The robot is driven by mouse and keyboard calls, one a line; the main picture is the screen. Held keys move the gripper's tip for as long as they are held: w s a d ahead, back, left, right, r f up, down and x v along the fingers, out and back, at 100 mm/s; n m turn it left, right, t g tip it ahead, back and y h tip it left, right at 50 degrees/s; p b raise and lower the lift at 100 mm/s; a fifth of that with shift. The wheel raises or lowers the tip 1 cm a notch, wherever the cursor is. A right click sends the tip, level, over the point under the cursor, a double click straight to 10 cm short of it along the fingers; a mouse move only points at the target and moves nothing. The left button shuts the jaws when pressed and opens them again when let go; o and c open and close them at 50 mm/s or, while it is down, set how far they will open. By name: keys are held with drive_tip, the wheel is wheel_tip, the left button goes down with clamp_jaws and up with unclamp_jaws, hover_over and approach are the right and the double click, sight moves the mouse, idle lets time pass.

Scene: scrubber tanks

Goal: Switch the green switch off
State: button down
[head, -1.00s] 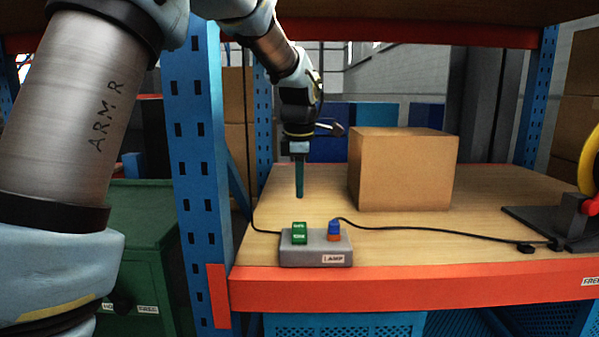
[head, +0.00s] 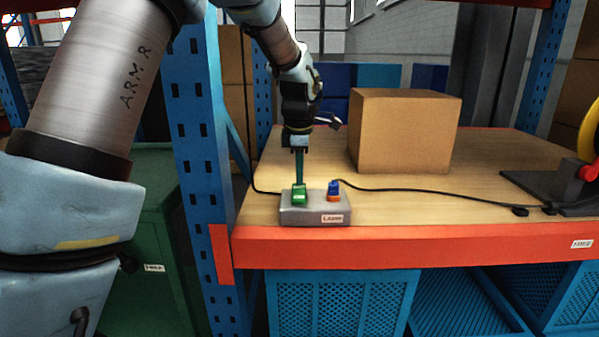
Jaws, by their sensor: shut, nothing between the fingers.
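The green switch (head: 299,196) is a rocker on the left of a grey box (head: 316,217) with a white label, on the wooden shelf near its front edge. A blue and orange switch (head: 333,190) sits on the right of the same box. My gripper (head: 299,181) points straight down with its fingers shut and empty. Its tip is right at the top of the green switch in the picture, at its back side. I cannot tell whether it touches. The fingertips partly overlap the switch, and its tilt is hard to read.
A cardboard box (head: 404,135) stands behind on the shelf (head: 470,195). A black cable (head: 430,190) runs right from the grey box to a dark device with a red and yellow part. A blue upright post (head: 200,150) stands left; blue crates (head: 340,302) sit below.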

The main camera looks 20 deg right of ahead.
drive_tip(key=p, duration=0.2)
drive_tip(key=g+p, duration=0.1)
drive_tip(key=p, duration=0.1)
drive_tip(key=shift+w+d+r+y, duration=0.1)
drive_tip(key=shift+w+r+y, duration=0.1)
drive_tip(key=shift+w+y, duration=0.2)
drive_tip(key=g+p, duration=0.1)
drive_tip(key=p, duration=0.1)
drive_tip(key=f+g+p, duration=0.1)
drive_tip(key=p, duration=0.1)
drive_tip(key=shift+w+d+y+p, duration=0.2)
drive_tip(key=shift+w+y+p, duration=0.1)
drive_tip(key=shift+y, duration=0.1)
drive_tip(key=shift+f+b, duration=0.2)
drive_tip(key=shift+b, duration=0.3)
drive_tip(key=shift+s+r, duration=0.1)
drive_tip(key=shift+s, duration=0.05)
drive_tip(key=shift+s+a+r+p, duration=0.3)
drive_tip(key=shift+s+a, duration=0.05)
drive_tip(key=shift+s, duration=0.2)
